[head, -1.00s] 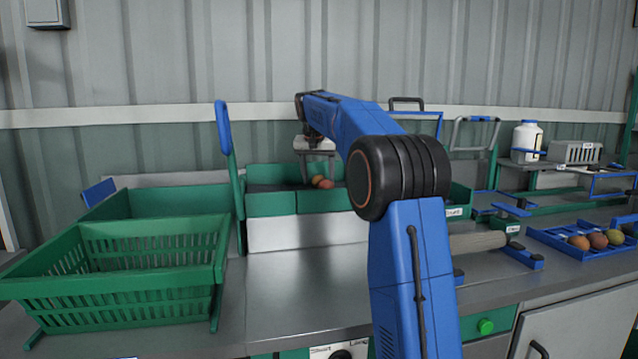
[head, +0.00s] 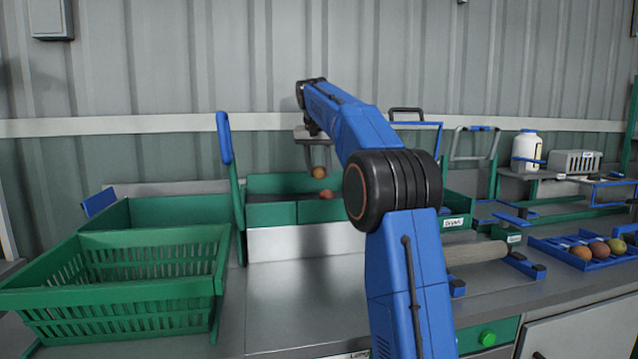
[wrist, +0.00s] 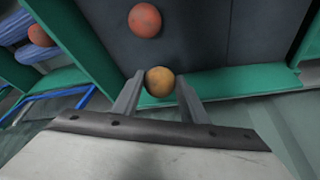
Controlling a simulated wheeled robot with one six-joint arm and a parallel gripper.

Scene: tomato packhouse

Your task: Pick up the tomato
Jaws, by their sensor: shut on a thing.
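My gripper (head: 318,168) is shut on an orange-yellow tomato (head: 318,172) and holds it above the green-walled bin (head: 270,213) at the back of the bench. In the wrist view the same tomato (wrist: 160,82) sits between the two finger tips (wrist: 158,90). A second, redder tomato (head: 327,194) lies in the bin below the held one. It also shows in the wrist view (wrist: 145,20), on the dark bin floor, apart from the fingers.
A blue tray (head: 567,256) with several tomatoes lies at the right. A white bottle (head: 526,150) stands on a shelf behind. The bench top (head: 300,300) in front of the bin is clear.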

